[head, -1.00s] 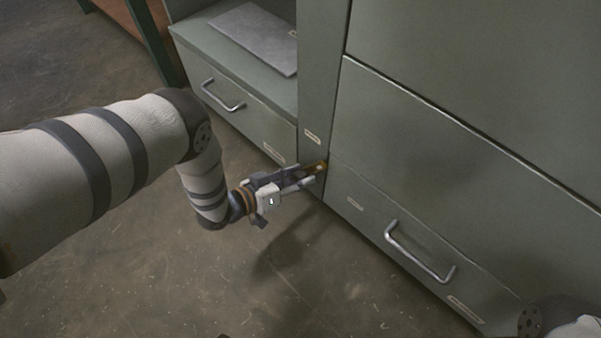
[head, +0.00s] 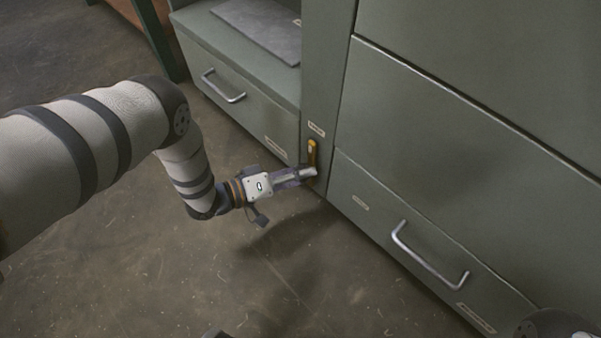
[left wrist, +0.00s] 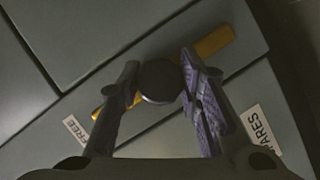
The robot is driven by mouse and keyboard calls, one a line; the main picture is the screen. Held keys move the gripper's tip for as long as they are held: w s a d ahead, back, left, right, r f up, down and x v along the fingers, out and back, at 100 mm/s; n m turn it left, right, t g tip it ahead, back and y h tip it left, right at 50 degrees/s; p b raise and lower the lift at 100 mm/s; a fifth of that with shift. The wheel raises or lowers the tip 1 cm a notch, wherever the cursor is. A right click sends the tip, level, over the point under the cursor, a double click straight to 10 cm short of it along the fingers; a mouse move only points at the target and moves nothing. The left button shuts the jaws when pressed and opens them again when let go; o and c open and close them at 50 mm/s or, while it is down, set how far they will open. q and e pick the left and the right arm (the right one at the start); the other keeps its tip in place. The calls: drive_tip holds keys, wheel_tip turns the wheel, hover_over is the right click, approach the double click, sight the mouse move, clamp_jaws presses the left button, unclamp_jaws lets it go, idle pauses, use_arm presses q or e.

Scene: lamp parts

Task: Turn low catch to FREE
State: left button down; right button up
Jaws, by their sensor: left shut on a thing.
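The low catch is an orange-yellow bar (head: 312,150) on the narrow grey cabinet post, standing about upright in the head view. In the left wrist view the bar (left wrist: 212,41) runs slantwise behind a dark round knob (left wrist: 160,82). My left gripper (head: 309,173) is shut on this knob, one finger on each side. A label reading FREE (left wrist: 76,130) lies just beyond the bar's lower left end. In the head view a small label (head: 316,129), too small to read, sits above the catch.
A drawer with a metal handle (head: 427,257) is right of the post, and another with a handle (head: 222,88) is left. A grey flat sheet (head: 262,27) lies on the left unit. A partly hidden label ending in "ARES" (left wrist: 262,130) shows. The floor (head: 200,285) is clear.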

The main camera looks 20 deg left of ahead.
use_arm(q)
drive_tip(key=shift+w+d, duration=0.1)
idle(0.3)
drive_tip(key=c, duration=1.1)
unclamp_jaws()
drive_tip(key=v, duration=1.2)
